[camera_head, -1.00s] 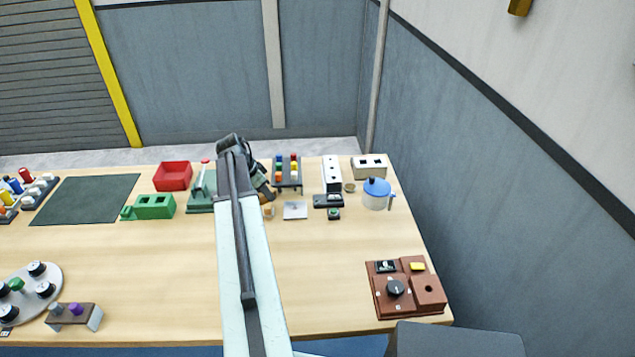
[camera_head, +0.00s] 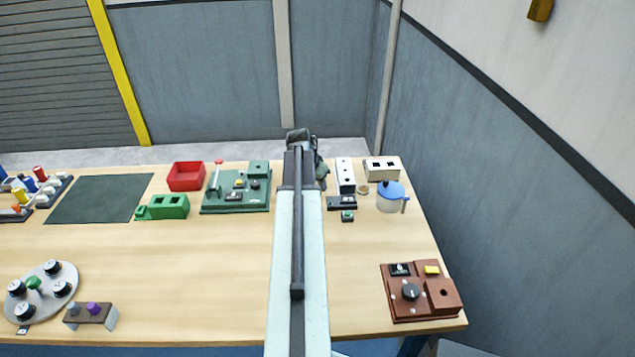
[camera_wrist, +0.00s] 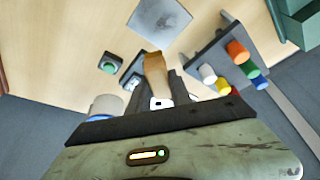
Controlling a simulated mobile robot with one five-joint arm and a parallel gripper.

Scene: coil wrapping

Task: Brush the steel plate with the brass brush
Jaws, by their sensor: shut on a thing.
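The steel plate (camera_wrist: 160,22) is a flat grey square on the table at the top of the wrist view. In the head view my arm hides it. My gripper (camera_wrist: 158,85) is shut on the brass brush (camera_wrist: 154,66), a tan-brown piece that sticks out between the dark fingers toward the plate. In the picture the brush end lies just below the plate's lower edge; I cannot tell whether they touch. In the head view my gripper (camera_head: 321,172) is mostly behind the arm, and the brush is hidden.
A rack with coloured pegs (camera_wrist: 238,65) stands right of the brush in the wrist view. A small green-button box (camera_wrist: 110,64) is at left. In the head view, a blue-lidded jug (camera_head: 390,197) and white block (camera_head: 345,175) stand right, a green panel (camera_head: 225,207) left.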

